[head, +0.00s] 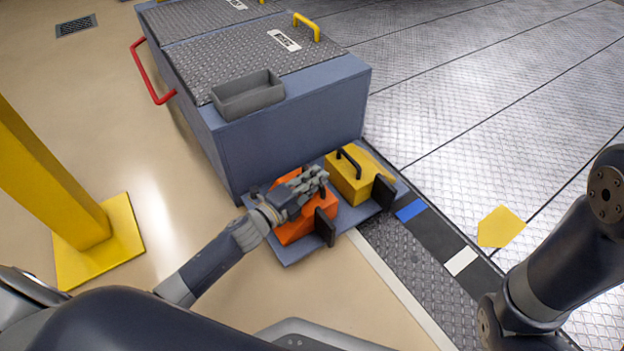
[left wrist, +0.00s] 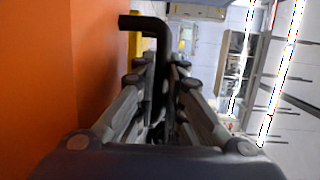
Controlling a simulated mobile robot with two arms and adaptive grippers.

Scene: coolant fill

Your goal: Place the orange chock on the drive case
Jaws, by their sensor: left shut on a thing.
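The orange chock (head: 291,231) sits on the low blue-grey shelf at the foot of the large case. My left gripper (head: 318,176) is over it in the head view and hides part of its top. In the left wrist view the chock's orange side (left wrist: 45,75) fills the left, and the fingers (left wrist: 160,75) are shut on its black handle (left wrist: 145,24). The large blue-grey case (head: 300,128) has a dark tread-plate lid with white labels too small to read. My right gripper is out of view.
A grey open tray (head: 247,96) stands on the case lid near its front edge. A yellow chock (head: 349,183) sits beside the orange one on the shelf (head: 290,257), with black stops in front. A yellow post (head: 105,240) stands at left. The right floor is mostly clear.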

